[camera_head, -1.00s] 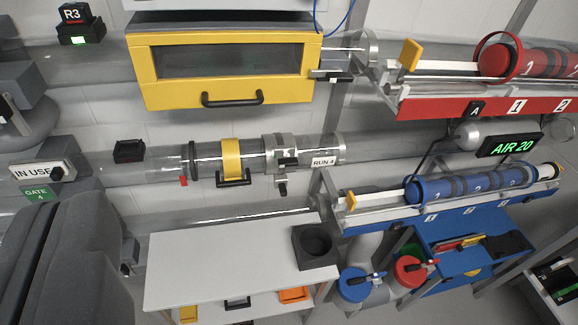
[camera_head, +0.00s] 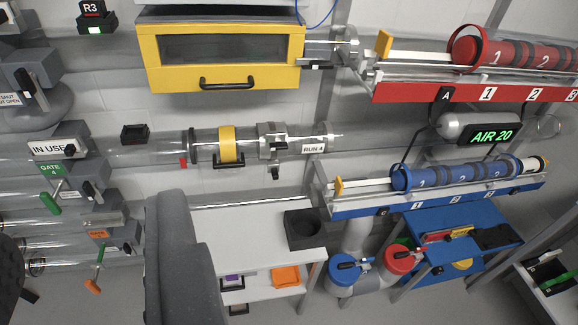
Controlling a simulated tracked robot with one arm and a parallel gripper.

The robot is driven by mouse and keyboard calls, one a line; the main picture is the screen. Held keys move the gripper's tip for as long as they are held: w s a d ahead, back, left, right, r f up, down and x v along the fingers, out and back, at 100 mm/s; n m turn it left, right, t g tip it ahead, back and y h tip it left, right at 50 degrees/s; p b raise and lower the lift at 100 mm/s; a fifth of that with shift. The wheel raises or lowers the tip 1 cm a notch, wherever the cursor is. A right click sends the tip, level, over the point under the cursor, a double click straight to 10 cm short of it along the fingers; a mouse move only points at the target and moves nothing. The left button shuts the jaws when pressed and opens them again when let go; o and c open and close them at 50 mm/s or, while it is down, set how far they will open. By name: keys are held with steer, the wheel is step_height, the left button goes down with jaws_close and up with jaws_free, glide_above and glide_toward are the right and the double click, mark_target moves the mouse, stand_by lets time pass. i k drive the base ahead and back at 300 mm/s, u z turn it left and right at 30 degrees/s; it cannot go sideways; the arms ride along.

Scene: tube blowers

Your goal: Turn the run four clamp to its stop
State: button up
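The run four clamp (camera_head: 268,140) is a silver collar with dark lever-like parts around the clear horizontal tube, left of the RUN 4 label (camera_head: 313,149). A dark piece hangs just below the collar. I cannot tell from here whether the clamp is at its stop. Left of it a yellow band (camera_head: 228,143) with a black handle rides on the same tube. No gripper fingertips can be made out. A grey padded part, which looks like my arm, stands at the lower middle-left, well below and left of the clamp and apart from it.
A yellow-framed box (camera_head: 222,53) with a black handle is above the tube. A white bench (camera_head: 262,232) with a dark square cup (camera_head: 305,230) is below. A red rack (camera_head: 470,90) and a blue rack (camera_head: 430,201) are at right. Gate 4 (camera_head: 52,169) is at left.

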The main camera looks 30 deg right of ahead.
mark_target(277, 146)
steer(key=k, duration=0.95)
steer(key=u, duration=0.25)
steer(key=i, duration=2.15)
steer(key=z, duration=0.7)
